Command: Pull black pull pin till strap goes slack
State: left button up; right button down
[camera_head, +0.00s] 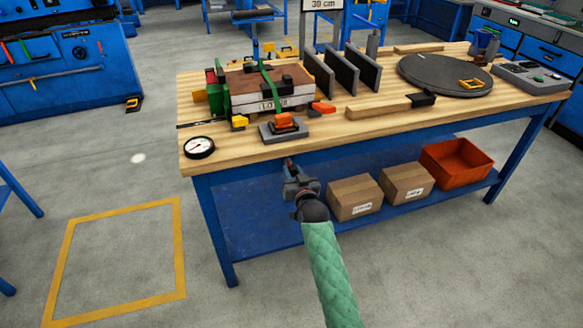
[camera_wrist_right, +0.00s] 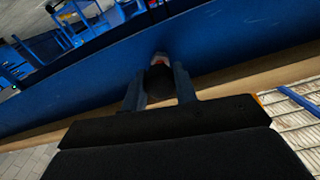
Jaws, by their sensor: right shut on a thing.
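My right gripper (camera_head: 289,166) is in front of the table's front edge, with its arm coming up from below. In the right wrist view my right gripper (camera_wrist_right: 159,84) is shut on a black piece (camera_wrist_right: 160,80), which looks like the black pull pin; a small reddish and pale tip shows beyond it. In the head view this piece is small and dark, and its far end is hard to make out. A green strap (camera_head: 267,76) runs over the layered panel stack (camera_head: 295,93) on the table. I cannot tell how tight it is. My left gripper is not in view.
A grey block with an orange top (camera_head: 284,124) and a round gauge (camera_head: 200,147) are near the front edge of the wooden tabletop (camera_head: 240,153). Upright dark plates (camera_head: 340,72) and a round dark disc (camera_head: 444,73) stand right.

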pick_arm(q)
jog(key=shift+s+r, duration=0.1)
pick_arm(e)
jog(key=shift+s, duration=0.1)
jog(key=c, duration=1.1)
grip_release()
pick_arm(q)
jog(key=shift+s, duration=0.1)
pick_arm(e)
jog(key=shift+s+d, duration=0.15)
jog(key=shift+s, duration=0.15)
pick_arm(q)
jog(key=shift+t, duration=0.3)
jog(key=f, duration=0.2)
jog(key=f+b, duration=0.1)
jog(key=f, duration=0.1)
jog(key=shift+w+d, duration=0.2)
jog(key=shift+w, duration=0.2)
pick_arm(e)
jog(key=v, duration=0.7)
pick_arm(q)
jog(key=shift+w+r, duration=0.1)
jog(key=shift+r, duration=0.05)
pick_arm(e)
jog(key=shift+f, duration=0.15)
